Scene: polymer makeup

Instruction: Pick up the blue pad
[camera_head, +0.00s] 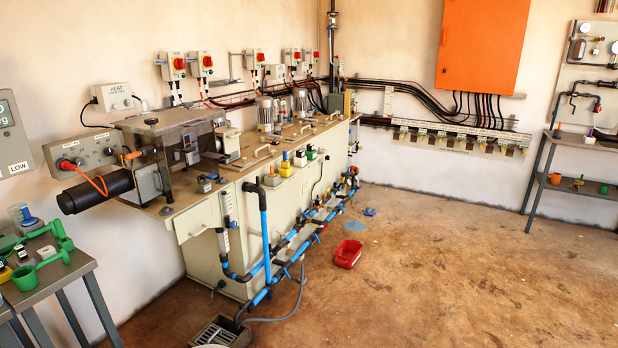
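A flat light-blue patch (355,226) lies on the brown floor near the far end of the long workbench. It looks like a pad, but it is too small to be sure. A small darker blue object (369,211) lies on the floor just behind it and to its right; its shape is unclear. Neither of my grippers is in the head view.
A red tray (348,254) sits on the floor in front of the blue patch. The long workbench (275,205) with blue pipes stands left of it. A grey hose (300,297) and floor drain (222,332) are nearer. A side table (45,284) is front left. The right floor is clear.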

